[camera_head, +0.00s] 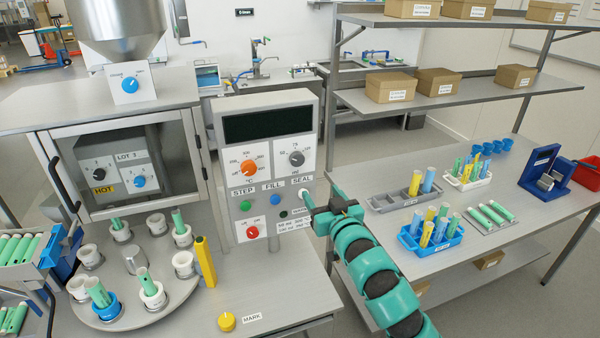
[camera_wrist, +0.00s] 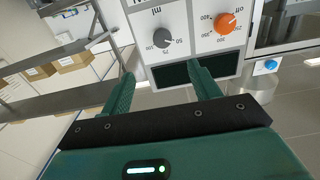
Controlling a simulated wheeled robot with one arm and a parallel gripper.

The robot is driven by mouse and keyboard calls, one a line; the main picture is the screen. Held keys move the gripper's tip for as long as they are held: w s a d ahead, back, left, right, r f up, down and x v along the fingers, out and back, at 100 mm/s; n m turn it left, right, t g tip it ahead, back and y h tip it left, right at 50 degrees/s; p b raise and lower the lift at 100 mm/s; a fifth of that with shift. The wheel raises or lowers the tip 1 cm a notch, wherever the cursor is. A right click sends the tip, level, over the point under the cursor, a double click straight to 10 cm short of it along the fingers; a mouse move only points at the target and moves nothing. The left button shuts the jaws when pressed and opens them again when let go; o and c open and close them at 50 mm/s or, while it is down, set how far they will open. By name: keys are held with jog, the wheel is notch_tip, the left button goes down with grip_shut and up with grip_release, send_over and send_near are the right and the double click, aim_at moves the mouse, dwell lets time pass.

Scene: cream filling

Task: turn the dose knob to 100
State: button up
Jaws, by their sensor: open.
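The dose knob (camera_head: 297,159) is the grey round knob on a white plate at the upper right of the machine panel, below the dark display. It shows in the wrist view (camera_wrist: 163,38) with "ml" and scale numbers around it, the panel looking upside down there. Its exact setting is too small to read. My gripper (camera_head: 308,203) is near the panel's lower right side, below the dose knob in the head view. In the wrist view my gripper (camera_wrist: 163,85) has its two green fingers apart, nothing between them, and the knob lies beyond the fingertips.
An orange temperature knob (camera_head: 249,170) sits beside the dose knob. Green, blue and dark buttons and a red knob (camera_head: 252,232) are lower on the panel. A turntable (camera_head: 180,290) with cups stands left. A rack table (camera_head: 385,240) with tubes is right.

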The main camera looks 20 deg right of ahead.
aim_at(298, 161)
jog(key=b, duration=0.3)
jog(key=shift+w+f, duration=0.2)
jog(key=shift+w, duration=0.2)
jog(key=shift+w+a+b, duration=0.1)
jog(key=shift+w+b, duration=0.1)
jog(key=shift+b, duration=0.85)
jog(key=shift+w+a+r+b, duration=0.1)
jog(key=shift+b, duration=1)
jog(key=w, duration=0.8)
jog(key=w+p, duration=0.1)
jog(key=w, duration=0.3)
jog(key=shift+w+a+r, duration=0.2)
jog(key=shift+a+r, duration=0.05)
jog(key=shift+r, duration=0.05)
jog(key=shift+w+f, duration=0.1)
jog(key=shift+w, duration=0.9)
jog(key=c, duration=1)
